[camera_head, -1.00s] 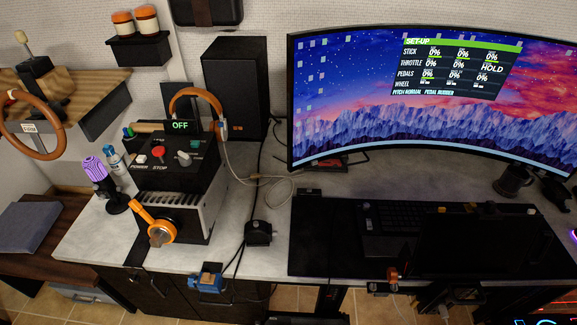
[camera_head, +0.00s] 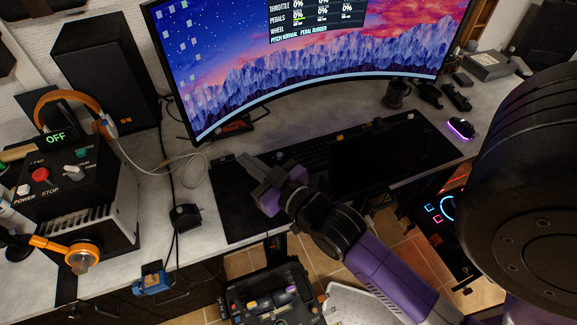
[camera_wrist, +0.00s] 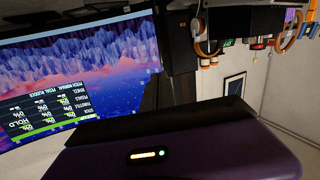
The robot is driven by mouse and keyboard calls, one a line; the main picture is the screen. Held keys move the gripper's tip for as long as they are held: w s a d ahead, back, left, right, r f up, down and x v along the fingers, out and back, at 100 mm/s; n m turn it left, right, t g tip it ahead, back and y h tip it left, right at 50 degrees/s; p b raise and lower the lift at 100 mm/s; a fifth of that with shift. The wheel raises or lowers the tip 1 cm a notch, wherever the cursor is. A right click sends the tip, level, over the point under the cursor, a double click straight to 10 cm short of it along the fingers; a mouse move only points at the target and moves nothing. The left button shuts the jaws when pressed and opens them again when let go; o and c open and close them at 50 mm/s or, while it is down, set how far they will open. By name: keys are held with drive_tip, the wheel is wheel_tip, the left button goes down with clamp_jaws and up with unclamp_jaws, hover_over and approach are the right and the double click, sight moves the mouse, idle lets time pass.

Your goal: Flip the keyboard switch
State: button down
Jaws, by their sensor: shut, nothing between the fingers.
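The black keyboard (camera_head: 303,153) lies on the dark desk mat below the curved monitor. My arm and a black panel hide parts of it. I cannot make out a switch on it. My gripper (camera_head: 250,168) is shut and empty, over the left part of the mat, left of the keyboard and apart from it. In the wrist view the purple gripper body fills the bottom, and the keyboard does not show.
The curved monitor (camera_head: 300,70) stands behind the mat. A black panel (camera_head: 374,157) stands in front of the keyboard's right part. A mug (camera_head: 396,95) and mouse (camera_head: 460,128) are to the right. A control box (camera_head: 75,185) reading OFF and a speaker (camera_head: 108,75) are left.

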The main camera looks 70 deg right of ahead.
drive_tip(key=w+d+f+m+g+h+p, duration=0.2)
drive_tip(key=d+m+g, duration=0.45)
drive_tip(key=d, duration=1.45)
drive_tip(key=s+a+f+g+y, duration=0.5)
drive_tip(key=s+f+g+y, duration=0.1)
drive_tip(key=f+y, duration=0.1)
drive_tip(key=shift+s+n+b, duration=0.35)
drive_tip(key=shift+n+b, duration=0.1)
drive_tip(key=shift+f+g, duration=0.1)
drive_tip(key=shift+g, duration=0.15)
drive_tip(key=p+x, duration=0.1)
drive_tip(key=x, duration=1.1)
drive_tip(key=shift+s+a, duration=0.2)
drive_tip(key=shift+f, duration=0.9)
